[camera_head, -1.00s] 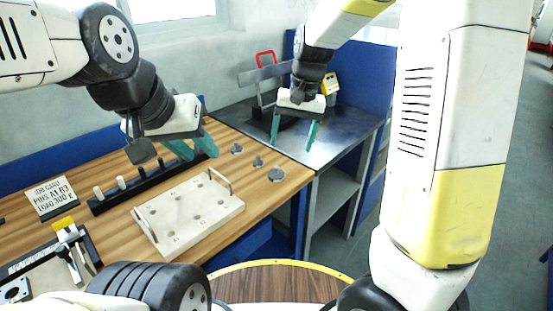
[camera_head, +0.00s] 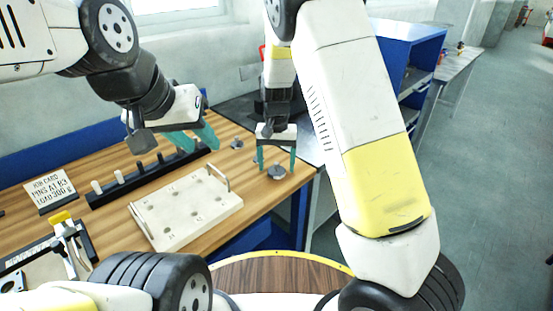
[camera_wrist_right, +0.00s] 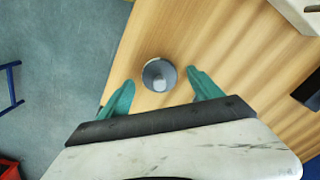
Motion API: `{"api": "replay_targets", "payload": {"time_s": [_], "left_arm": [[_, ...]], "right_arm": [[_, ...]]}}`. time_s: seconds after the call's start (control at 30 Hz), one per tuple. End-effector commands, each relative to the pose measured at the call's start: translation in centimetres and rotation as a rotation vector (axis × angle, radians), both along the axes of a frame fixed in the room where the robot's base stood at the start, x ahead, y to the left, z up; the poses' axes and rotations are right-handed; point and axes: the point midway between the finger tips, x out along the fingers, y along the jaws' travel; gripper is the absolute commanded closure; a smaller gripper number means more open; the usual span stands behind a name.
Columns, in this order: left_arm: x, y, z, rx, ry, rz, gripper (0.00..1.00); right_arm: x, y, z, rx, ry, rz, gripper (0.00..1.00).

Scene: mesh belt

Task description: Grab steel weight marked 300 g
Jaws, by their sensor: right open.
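A grey steel weight (camera_head: 276,172), a round disc with a knob, stands on the wooden bench near its right corner. A smaller weight (camera_head: 236,144) stands farther back. No mass marking is readable on either. My right gripper (camera_head: 276,167) is open and empty, pointing down over the bench at the corner weight. In the right wrist view, a weight (camera_wrist_right: 159,75) lies in the gap between the open green fingers (camera_wrist_right: 160,78), with space on both sides. My left gripper (camera_head: 203,153) hangs over the black pin rack, its green fingers apart.
A pale plate with handles (camera_head: 187,213) lies left of the weights. The black rack (camera_head: 140,179) with pins is behind it. The bench's right edge is close to the corner weight.

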Motion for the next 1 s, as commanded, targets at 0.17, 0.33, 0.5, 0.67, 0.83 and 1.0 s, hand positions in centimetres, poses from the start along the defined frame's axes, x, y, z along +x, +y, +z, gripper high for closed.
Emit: {"api": "replay_targets", "payload": {"time_s": [0.17, 0.33, 0.5, 0.67, 0.83, 1.0], "left_arm": [[0.0, 0.0, 0.0, 0.0, 0.0, 0.0, 0.64], [0.0, 0.0, 0.0, 0.0, 0.0, 0.0, 0.64], [0.0, 0.0, 0.0, 0.0, 0.0, 0.0, 0.64], [0.0, 0.0, 0.0, 0.0, 0.0, 0.0, 0.64], [0.0, 0.0, 0.0, 0.0, 0.0, 0.0, 0.64], [0.01, 0.0, -0.01, 0.0, 0.0, 0.0, 0.64]], "right_arm": [[-0.02, -0.01, -0.47, 0.001, 0.0, 0.0, 0.25], [-0.01, -0.01, -0.44, 0.001, 0.0, 0.0, 0.37], [-0.01, 0.0, -0.42, 0.001, 0.0, 0.001, 0.71], [-0.01, 0.01, -0.41, 0.001, 0.0, 0.001, 1.0], [0.03, 0.02, -0.37, 0.001, -0.001, 0.001, 1.0], [0.04, 0.04, -0.11, 0.002, -0.002, 0.001, 1.0]]}}
